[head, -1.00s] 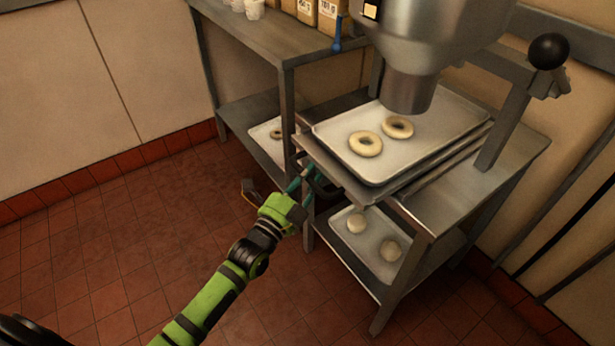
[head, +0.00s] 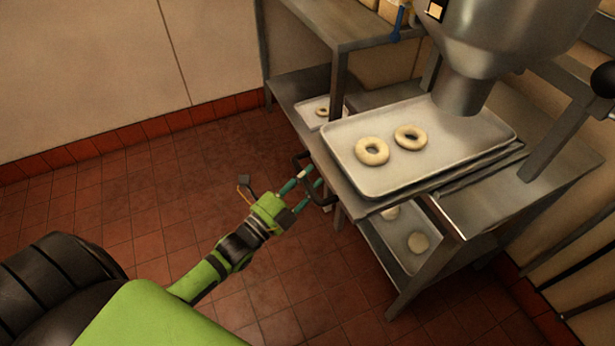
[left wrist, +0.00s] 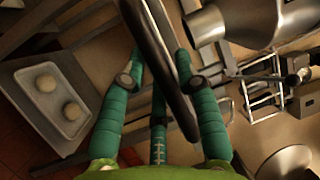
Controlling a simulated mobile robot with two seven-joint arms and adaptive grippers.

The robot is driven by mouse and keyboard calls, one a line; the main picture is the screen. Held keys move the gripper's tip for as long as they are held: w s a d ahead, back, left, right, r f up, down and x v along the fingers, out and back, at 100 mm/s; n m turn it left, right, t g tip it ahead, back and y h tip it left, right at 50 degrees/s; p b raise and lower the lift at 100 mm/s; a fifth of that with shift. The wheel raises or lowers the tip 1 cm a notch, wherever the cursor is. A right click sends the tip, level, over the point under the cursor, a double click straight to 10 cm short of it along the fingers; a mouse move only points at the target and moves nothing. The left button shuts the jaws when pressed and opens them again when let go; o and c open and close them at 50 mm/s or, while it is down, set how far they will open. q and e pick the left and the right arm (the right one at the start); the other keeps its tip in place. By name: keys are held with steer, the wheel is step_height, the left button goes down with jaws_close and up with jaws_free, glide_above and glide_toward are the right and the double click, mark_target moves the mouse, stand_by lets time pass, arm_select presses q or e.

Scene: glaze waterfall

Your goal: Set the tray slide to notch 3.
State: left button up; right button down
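The tray slide (head: 365,207) is a flat metal carriage on the bench under the nozzle. It bears a pale tray (head: 455,165) with two ring doughnuts (head: 372,151). Its dark loop handle (head: 300,161) sticks out at the front left; the bar also shows in the left wrist view (left wrist: 150,40). My left gripper (head: 303,182) has its teal fingers on both sides of that bar and looks shut on it; in the left wrist view the fingertips (left wrist: 160,68) lie close against the bar. The notches cannot be made out. My right gripper is not in view.
A steel hopper with a nozzle (head: 468,90) hangs above the tray's back right part. A lower shelf holds a tray with dough balls (head: 418,243). A steel side table (head: 330,22) stands behind to the left. The tiled floor (head: 130,200) at left is clear.

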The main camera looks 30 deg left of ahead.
arm_select(q)
steer(key=shift+s, duration=0.1)
steer(key=v, duration=1.1)
steer(key=shift+s, duration=0.4)
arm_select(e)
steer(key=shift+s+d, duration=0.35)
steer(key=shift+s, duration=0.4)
arm_select(q)
steer(key=shift+a, duration=0.15)
